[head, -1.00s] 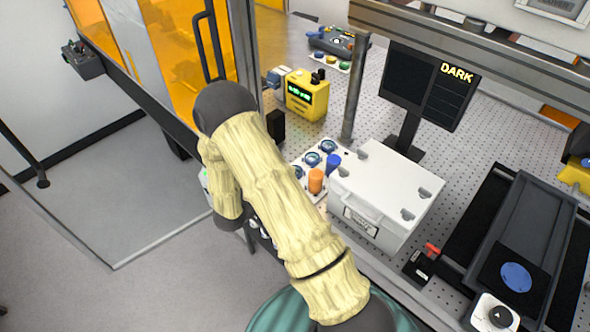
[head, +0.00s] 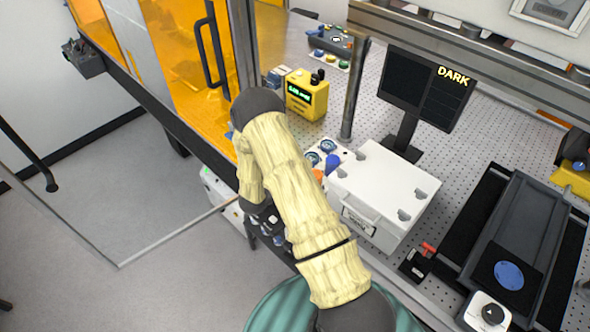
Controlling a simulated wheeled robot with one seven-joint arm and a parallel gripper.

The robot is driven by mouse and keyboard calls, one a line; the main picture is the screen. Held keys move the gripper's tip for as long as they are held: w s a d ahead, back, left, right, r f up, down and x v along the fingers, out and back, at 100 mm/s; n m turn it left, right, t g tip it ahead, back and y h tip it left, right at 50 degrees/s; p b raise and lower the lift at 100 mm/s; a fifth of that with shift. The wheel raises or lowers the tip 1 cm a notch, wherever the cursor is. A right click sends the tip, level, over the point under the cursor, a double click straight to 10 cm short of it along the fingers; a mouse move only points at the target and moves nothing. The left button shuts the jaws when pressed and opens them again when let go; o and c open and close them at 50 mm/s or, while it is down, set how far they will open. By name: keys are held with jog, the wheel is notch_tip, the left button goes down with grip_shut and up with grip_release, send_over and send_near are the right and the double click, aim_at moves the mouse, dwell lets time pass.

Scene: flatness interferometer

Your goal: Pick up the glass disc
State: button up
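A round blue disc (head: 509,275) lies flat on a black square on the dark slide at the right; I cannot tell if it is glass. Smaller round blue glass-like pieces (head: 327,146) sit on a white tray (head: 346,154) left of the white box, partly hidden by my arm. I cannot tell which of these is the glass disc. My gripper (head: 268,226) is low beside the bench's front edge, left of the white box and mostly behind my sleeved forearm. Its fingers cannot be made out clearly.
A white box (head: 385,190) stands beside the tray, with a blue cap (head: 333,163) near its left side. A yellow meter (head: 307,96) stands behind. A dark monitor (head: 425,88) reads DARK. A metal post (head: 352,92) rises near the tray. The perforated bench between monitor and slide is mostly clear.

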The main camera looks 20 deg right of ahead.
jog(key=shift+w+d+f, duration=0.15)
jog(key=shift+w+d, duration=0.05)
jog(key=shift+d, duration=0.1)
jog(key=c, duration=1.1)
